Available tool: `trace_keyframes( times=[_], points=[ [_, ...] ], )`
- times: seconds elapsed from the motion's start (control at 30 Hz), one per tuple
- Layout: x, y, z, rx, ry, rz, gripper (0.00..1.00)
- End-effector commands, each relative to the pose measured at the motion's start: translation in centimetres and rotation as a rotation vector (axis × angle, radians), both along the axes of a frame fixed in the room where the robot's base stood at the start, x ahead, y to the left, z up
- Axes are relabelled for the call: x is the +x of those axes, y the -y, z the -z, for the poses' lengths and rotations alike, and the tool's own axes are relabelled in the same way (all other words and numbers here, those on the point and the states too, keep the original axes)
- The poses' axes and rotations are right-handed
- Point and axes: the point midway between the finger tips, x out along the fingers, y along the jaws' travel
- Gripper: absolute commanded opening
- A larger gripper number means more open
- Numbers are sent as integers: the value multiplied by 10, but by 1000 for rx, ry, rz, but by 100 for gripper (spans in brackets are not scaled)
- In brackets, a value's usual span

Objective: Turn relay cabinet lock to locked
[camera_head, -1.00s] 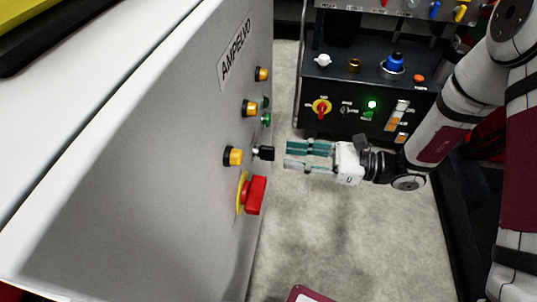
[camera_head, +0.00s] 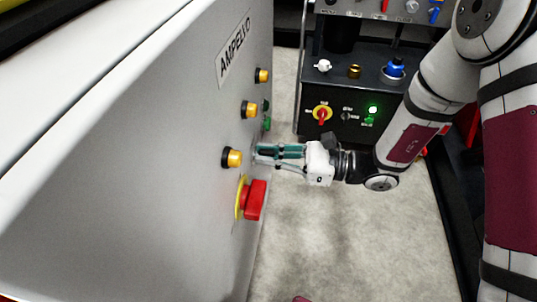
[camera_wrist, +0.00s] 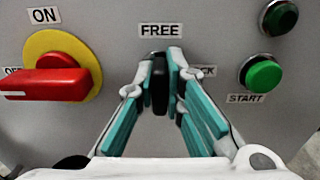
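The lock is a black knob (camera_wrist: 160,85) on the grey cabinet panel (camera_wrist: 110,20). Its handle stands upright, below a "FREE" label (camera_wrist: 160,30). A second label at its right, partly hidden by a finger, shows "CK". My gripper (camera_head: 258,154) reaches the panel from the right in the head view, where its fingers hide the knob. In the wrist view my gripper (camera_wrist: 161,80) has one teal-padded finger on each side of the knob, with no clear gap, and appears shut on it.
A red rotary switch (camera_wrist: 48,84) on a yellow plate, labelled "ON", sits left of the knob in the wrist view. A green START button (camera_wrist: 263,75) is at the right. Yellow-black buttons (camera_head: 231,157) line the panel. A dark control bench (camera_head: 345,95) stands behind my gripper.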

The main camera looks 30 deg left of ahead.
Motion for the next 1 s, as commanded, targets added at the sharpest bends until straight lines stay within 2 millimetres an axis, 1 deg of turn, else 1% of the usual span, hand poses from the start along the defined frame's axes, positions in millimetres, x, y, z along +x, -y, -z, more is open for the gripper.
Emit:
trace_keyframes(
  times=[0.27,0.47,0.67,1.0],
  points=[
    [0,0,0,-4,-13,1,0],
    [1,1,-2,-24,-83,2,0],
    [1,1,-4,-64,-221,2,0],
    [2,0,-3,-151,-529,1,0]
  ],
)
